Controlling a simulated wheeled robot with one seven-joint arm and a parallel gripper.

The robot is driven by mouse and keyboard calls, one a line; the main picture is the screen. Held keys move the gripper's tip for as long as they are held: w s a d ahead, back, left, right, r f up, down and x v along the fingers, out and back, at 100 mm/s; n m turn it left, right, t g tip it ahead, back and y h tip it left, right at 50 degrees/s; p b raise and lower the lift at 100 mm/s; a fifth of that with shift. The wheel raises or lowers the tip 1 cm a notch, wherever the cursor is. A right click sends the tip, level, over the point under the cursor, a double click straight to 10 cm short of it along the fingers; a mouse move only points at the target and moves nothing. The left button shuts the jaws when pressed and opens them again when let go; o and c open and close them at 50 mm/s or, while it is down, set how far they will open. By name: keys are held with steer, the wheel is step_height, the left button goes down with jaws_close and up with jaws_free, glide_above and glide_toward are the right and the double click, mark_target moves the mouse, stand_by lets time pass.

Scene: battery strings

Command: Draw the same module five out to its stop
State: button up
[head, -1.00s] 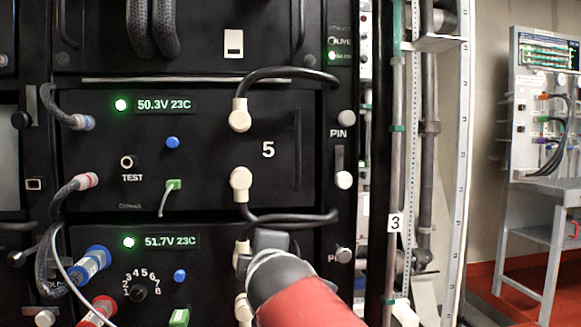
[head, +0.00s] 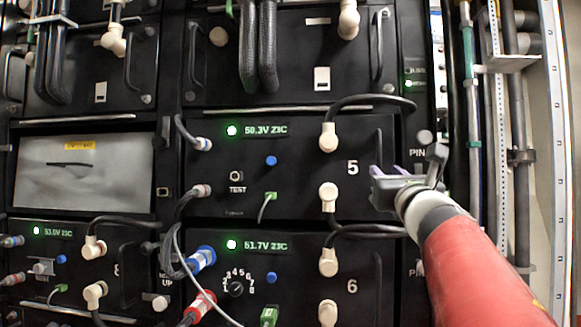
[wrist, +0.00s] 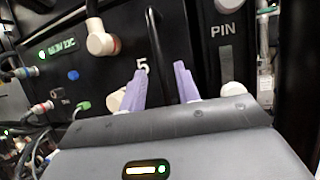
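Module five (head: 300,168) is a black box in the rack, marked 5, with a lit green light and a 50.3V 23C display. Its front looks level with its neighbours. Its upright black handle (wrist: 156,45) is on the right of its face. My gripper (head: 382,170) is at this handle. In the wrist view, the two purple fingers (wrist: 158,85) stand apart, one on each side of the handle bar, with gaps visible. White elbow plugs with black cables are on the module (head: 328,137). My gripper hides the handle's lower part.
A PIN label and white knob (head: 424,137) are right of module five; my arm covers the area below. Module six (head: 300,270) is directly beneath, with cables between. Cables and connectors (head: 200,191) crowd the left side. Pipes and a perforated post (head: 495,150) stand at the right.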

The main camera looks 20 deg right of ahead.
mark_target(380, 167)
steer(key=p+x, duration=0.1)
steer(key=x, duration=0.4)
jaws_close()
stand_by(1.4)
